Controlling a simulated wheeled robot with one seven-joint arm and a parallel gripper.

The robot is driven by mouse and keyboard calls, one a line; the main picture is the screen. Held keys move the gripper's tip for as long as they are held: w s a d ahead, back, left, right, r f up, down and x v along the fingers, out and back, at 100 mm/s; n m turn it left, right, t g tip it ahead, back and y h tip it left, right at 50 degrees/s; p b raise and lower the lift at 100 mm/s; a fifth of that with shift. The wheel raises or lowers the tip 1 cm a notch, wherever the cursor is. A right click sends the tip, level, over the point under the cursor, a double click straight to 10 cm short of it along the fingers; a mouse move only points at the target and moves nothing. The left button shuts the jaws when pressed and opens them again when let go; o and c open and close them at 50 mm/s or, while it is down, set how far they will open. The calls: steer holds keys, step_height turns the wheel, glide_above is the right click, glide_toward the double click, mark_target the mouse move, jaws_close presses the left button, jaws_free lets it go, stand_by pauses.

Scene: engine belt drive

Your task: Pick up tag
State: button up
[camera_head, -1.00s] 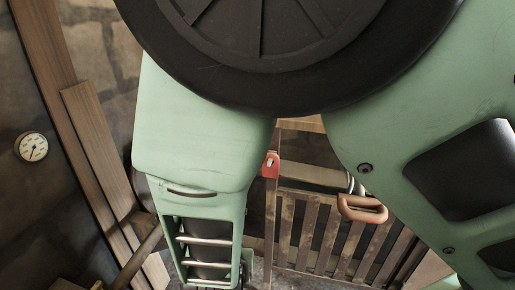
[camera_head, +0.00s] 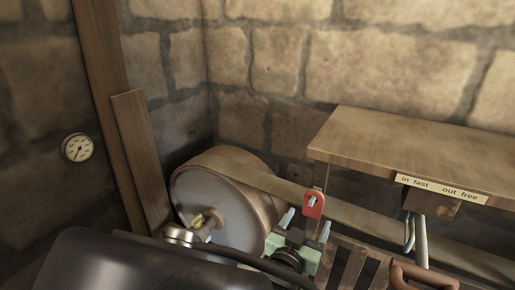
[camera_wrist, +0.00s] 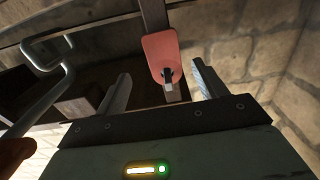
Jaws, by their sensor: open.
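The red tag (camera_head: 314,204) hangs on an upright post near the middle of the head view, with a hole in it. In the wrist view the tag (camera_wrist: 161,52) is upright ahead of my gripper, and a small dark peg with a pale end shows at its hole. My gripper (camera_head: 306,226) is open and empty, its green body just below the tag. In the wrist view the two fingers of my gripper (camera_wrist: 160,82) stand apart, one on each side of the tag's line. I cannot tell how much depth lies between them and the tag.
A wooden shelf (camera_head: 420,150) labelled "in fast out free" is at right, with a metal loop lever (camera_head: 420,240) below it. A large wheel (camera_head: 205,195) carries a belt behind my gripper. Wooden slats (camera_head: 350,262) lie right of it. A gauge (camera_head: 77,148) is on the left wall.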

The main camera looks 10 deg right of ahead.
mark_target(315, 211)
steer(key=x, duration=0.8)
steer(key=shift+w+b, duration=0.4)
steer(key=shift+a+r, duration=0.1)
steer(key=c, duration=1.1)
